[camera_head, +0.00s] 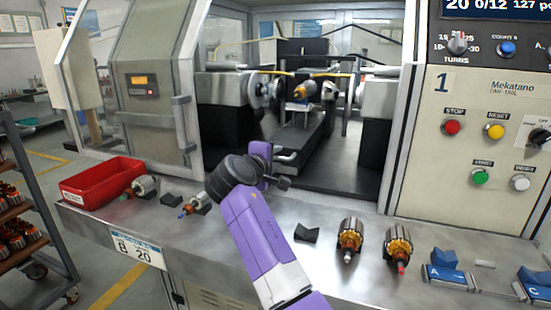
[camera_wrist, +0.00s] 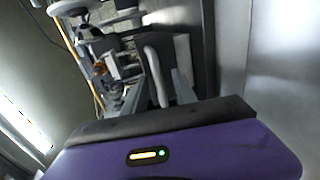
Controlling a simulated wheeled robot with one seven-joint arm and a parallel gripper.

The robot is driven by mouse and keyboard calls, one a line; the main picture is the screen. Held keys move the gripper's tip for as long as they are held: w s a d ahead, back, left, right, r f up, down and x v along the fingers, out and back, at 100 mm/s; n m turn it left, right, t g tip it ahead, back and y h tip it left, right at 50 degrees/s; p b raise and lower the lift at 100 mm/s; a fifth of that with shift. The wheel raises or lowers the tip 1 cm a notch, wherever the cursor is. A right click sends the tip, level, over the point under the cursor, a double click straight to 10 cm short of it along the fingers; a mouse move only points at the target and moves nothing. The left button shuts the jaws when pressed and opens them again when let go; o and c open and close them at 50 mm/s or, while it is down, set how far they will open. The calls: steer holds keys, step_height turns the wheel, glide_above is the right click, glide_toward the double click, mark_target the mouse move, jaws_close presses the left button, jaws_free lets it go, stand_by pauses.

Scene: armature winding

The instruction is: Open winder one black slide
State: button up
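The black slide (camera_head: 308,132) runs front to back in the middle of winder one, below an orange-and-silver armature (camera_head: 305,90) held between the winding heads. A pale grey handle (camera_head: 287,157) shows at its front end. My purple arm reaches over the bench, and my gripper (camera_head: 276,170) is at the front of the slide, close to the handle. My wrist hides part of this area. In the wrist view, pale bars (camera_wrist: 157,76) stand just beyond my purple hand. I cannot tell whether my fingers touch the handle or how far apart they are.
The winder's door (camera_head: 155,85) stands at the left and its control panel (camera_head: 480,130) at the right. On the bench are a red bin (camera_head: 103,180), several armatures (camera_head: 350,238), black rests (camera_head: 306,234) and blue holders (camera_head: 446,268). A rack stands at far left.

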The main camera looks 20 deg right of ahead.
steer(key=shift+w+d, duration=0.2)
jaws_close()
steer(key=shift+f, duration=0.1)
stand_by(1.3)
